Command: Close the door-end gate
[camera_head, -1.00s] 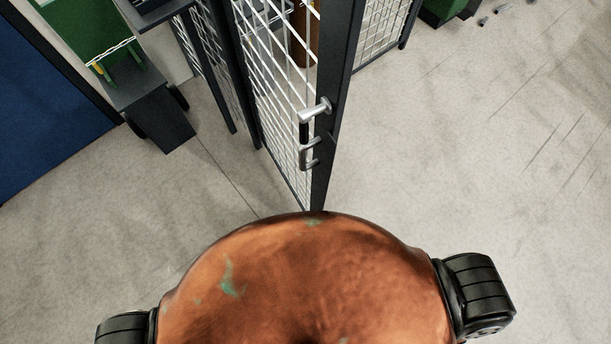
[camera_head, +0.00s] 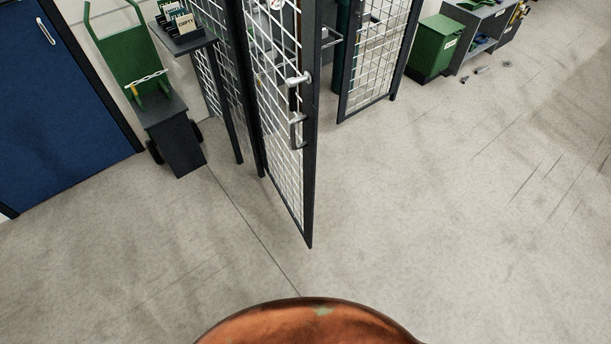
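A dark-framed wire mesh gate (camera_head: 307,190) stands open in the middle of the head view, its free edge swung out towards me. It carries a silver lever handle (camera_head: 299,79) and a pull handle (camera_head: 297,131) on that edge. Behind and right of it is another mesh panel (camera_head: 372,60) of the cage; I cannot tell from the view whether it is a second gate or fixed. Neither of my grippers is in view.
A blue door (camera_head: 60,110) is at the left. A green hand truck (camera_head: 130,50) and a small stand with cards (camera_head: 185,40) are beside the cage. A green bin (camera_head: 433,47) and grey shelf (camera_head: 485,25) stand back right.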

